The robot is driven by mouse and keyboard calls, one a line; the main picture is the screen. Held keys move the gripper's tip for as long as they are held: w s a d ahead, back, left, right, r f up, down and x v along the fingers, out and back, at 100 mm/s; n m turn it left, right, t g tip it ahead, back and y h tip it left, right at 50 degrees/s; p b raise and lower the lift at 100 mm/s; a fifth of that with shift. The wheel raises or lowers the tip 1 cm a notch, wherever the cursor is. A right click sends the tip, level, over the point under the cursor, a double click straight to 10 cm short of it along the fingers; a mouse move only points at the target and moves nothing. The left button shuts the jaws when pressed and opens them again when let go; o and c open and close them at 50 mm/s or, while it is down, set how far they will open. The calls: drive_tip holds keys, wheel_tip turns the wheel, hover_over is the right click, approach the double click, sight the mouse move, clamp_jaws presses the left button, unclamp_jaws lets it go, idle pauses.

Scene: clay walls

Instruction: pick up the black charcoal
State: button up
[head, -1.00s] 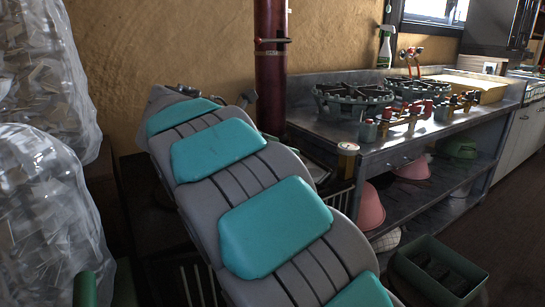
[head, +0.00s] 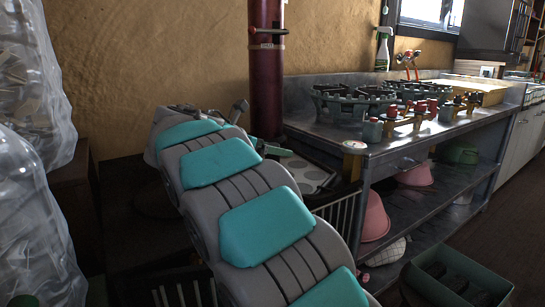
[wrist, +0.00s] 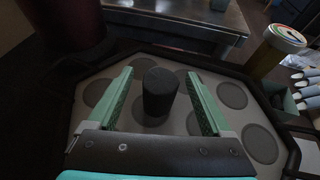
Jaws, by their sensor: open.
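The black charcoal (wrist: 160,92) is a dark, upright, short cylinder in the wrist view. It stands on a grey tray (wrist: 147,148) marked with several dark round spots. My gripper (wrist: 159,77) is open, with one green finger on each side of the charcoal and visible gaps between. It holds nothing. In the head view the tray (head: 312,175) shows to the right of my arm, below the dark red column. I cannot make out the charcoal there; my arm covers part of that area.
A can (head: 353,148) stands at the tray's right. A metal bench (head: 400,150) with ring burners and small colored items runs right, with pink bowls (head: 374,217) below. A green crate (head: 455,275) sits on the floor. Plastic-wrapped stacks (head: 30,90) stand left.

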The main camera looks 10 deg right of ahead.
drive_tip(key=x, duration=0.2)
drive_tip(key=shift+w+d+f, duration=0.15)
drive_tip(key=shift+d, duration=0.05)
clamp_jaws()
idle(0.5)
